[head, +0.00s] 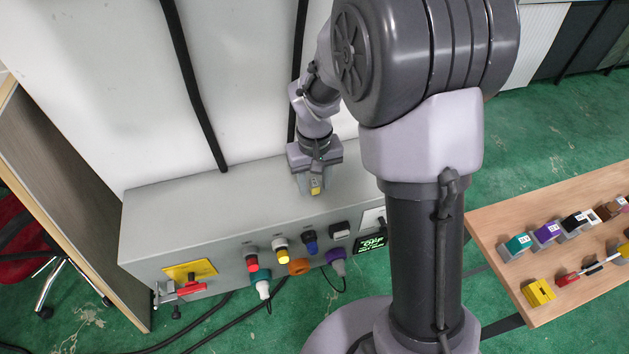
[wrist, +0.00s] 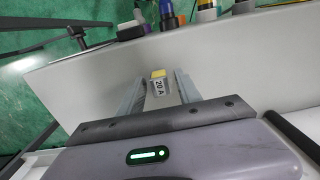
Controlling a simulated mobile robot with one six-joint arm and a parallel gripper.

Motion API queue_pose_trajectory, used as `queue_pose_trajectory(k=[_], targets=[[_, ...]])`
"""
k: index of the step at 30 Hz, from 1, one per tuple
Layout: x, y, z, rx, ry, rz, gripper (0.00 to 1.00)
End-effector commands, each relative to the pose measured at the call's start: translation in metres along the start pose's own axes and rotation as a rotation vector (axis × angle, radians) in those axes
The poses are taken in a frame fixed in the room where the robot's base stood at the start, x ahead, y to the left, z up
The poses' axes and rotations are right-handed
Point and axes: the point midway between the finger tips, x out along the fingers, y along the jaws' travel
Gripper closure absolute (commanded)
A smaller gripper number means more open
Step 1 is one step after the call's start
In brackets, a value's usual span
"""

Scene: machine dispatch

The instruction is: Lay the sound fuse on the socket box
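The socket box (head: 225,215) is a long grey box against a white cabinet, with coloured sockets and plugs along its front face. Its flat top also fills much of the wrist view (wrist: 235,55). My gripper (head: 313,190) is over the right part of the top, fingers pointing down. In the wrist view my gripper (wrist: 161,88) has its fingers on either side of a fuse (wrist: 164,87) with a yellow end and a "20 A" label, and looks shut on it. I cannot tell whether the fuse touches the top.
A red-handled switch on a yellow plate (head: 190,272) is at the box's left front. A small green display (head: 370,243) is at its right. A wooden table (head: 510,220) at the right holds several coloured blocks and a yellow block (head: 538,292). The box top left of my gripper is clear.

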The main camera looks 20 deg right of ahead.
Motion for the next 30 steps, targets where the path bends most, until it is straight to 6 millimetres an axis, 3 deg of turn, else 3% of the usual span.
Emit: queue_pose_trajectory(k=[7, 15, 21, 23, 25, 27, 30], targets=[[-0.006, 0.000, 0.000, 0.000, 0.000, 0.000, 0.59], [-0.069, 0.000, -0.001, 0.000, 0.003, 0.000, 0.59], [-0.100, -0.001, 0.004, 0.014, 0.022, -0.006, 0.59], [-0.124, -0.004, 0.016, 0.046, 0.065, -0.021, 0.59], [-0.162, -0.010, 0.042, 0.104, 0.142, -0.051, 0.59], [-0.196, -0.017, 0.077, 0.172, 0.225, -0.093, 0.59], [-0.226, -0.026, 0.127, 0.261, 0.336, -0.161, 0.59]])
